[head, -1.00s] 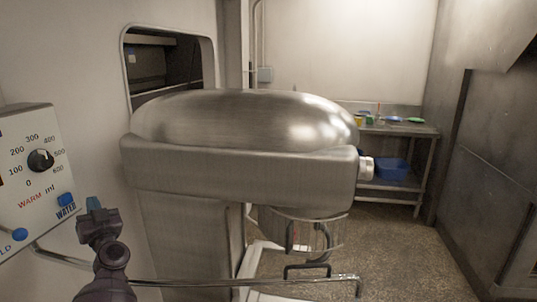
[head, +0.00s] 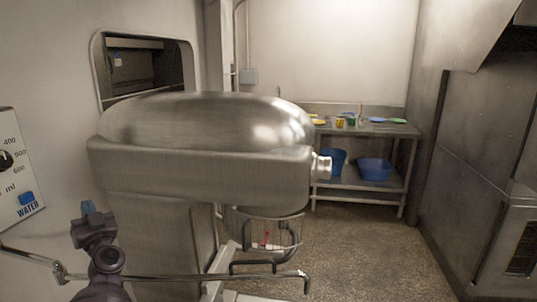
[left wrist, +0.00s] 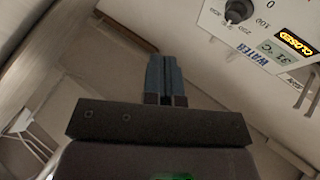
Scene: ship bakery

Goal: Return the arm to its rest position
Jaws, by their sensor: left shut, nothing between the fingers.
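My left arm comes in at the lower left of the head view. Its gripper (head: 87,208) points up and away, beside the large steel mixer (head: 205,165). In the left wrist view the gripper's two blue fingers (left wrist: 164,78) are together with nothing between them. The water panel (head: 18,170) is at the left edge of the head view, to the left of the gripper and apart from it. The panel also shows at the upper right of the left wrist view (left wrist: 262,38). My right gripper is in neither view.
A metal pipe (head: 200,277) crosses low in front of the mixer, close to my left arm. A wire guard (head: 270,235) hangs under the mixer head. A steel table (head: 395,129) with blue tubs (head: 374,170) stands at the back. The floor (head: 365,245) at right is clear.

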